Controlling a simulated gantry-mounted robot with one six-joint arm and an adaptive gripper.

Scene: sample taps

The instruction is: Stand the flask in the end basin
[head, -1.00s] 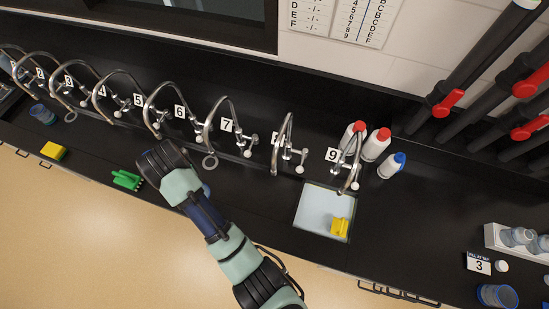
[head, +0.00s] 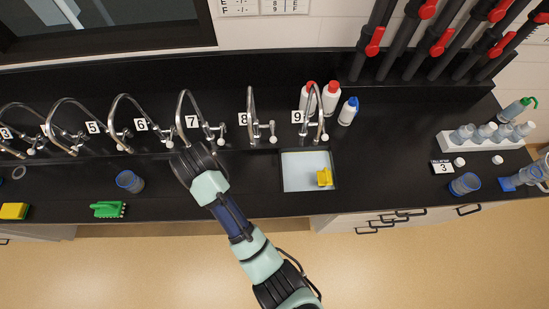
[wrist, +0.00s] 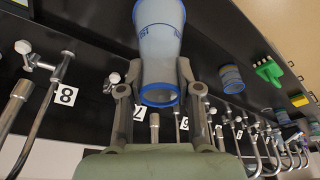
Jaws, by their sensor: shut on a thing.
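The flask (wrist: 158,45), a clear bluish vessel with blue rims and blue print, is held between the two fingers of my gripper (wrist: 155,85) in the wrist view. In the head view my wrist hides the gripper and the flask, in front of tap 7 (head: 187,115). The end basin (head: 290,185) is a pale square sink under tap 9 (head: 318,110), to the right of my wrist. A yellow object (head: 325,177) lies in its right part.
Tall curved taps line the back of the black bench, with tap 8 (head: 252,115) between my wrist and the basin. Two red-capped bottles and a blue-capped bottle (head: 348,111) stand behind the basin.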

